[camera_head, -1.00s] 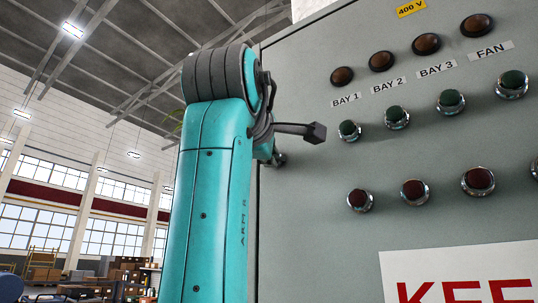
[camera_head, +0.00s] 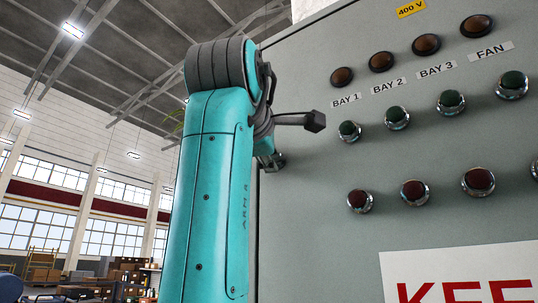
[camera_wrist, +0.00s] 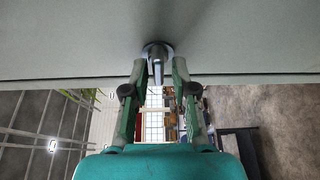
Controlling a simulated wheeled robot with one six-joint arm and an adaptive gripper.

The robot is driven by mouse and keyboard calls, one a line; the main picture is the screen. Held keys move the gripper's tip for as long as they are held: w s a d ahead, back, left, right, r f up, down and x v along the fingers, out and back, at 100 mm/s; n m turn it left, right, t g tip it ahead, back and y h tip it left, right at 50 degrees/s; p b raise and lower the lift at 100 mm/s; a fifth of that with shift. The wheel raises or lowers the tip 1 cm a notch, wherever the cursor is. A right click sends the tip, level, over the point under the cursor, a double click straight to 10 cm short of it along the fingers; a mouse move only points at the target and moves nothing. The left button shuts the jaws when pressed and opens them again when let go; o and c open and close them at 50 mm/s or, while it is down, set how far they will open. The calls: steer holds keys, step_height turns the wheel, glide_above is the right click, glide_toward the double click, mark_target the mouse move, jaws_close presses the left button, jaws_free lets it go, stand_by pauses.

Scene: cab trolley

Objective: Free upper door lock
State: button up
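In the wrist view, the door lock (camera_wrist: 157,48) is a round metal boss on the grey cabinet door, close to the door's edge. My gripper (camera_wrist: 160,70) is open, with one finger on each side of the wing. A gap shows between the wing and the right finger; the left finger is nearer, and I cannot tell whether it touches. In the head view, part of a metal fitting, probably this lock (camera_head: 279,160), shows at the cabinet's left edge.
The grey cabinet front (camera_head: 320,220) fills the right of the head view. It carries brown lamps, green buttons (camera_head: 397,117), red buttons (camera_head: 415,192) and a red-lettered sign (camera_head: 460,275). Left of the cabinet is an open hall with distant shelving and boxes.

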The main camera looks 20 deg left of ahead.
steer(key=shift+s, duration=0.15)
steer(key=s+d, duration=0.1)
steer(key=s, duration=0.6)
stand_by(0.7)
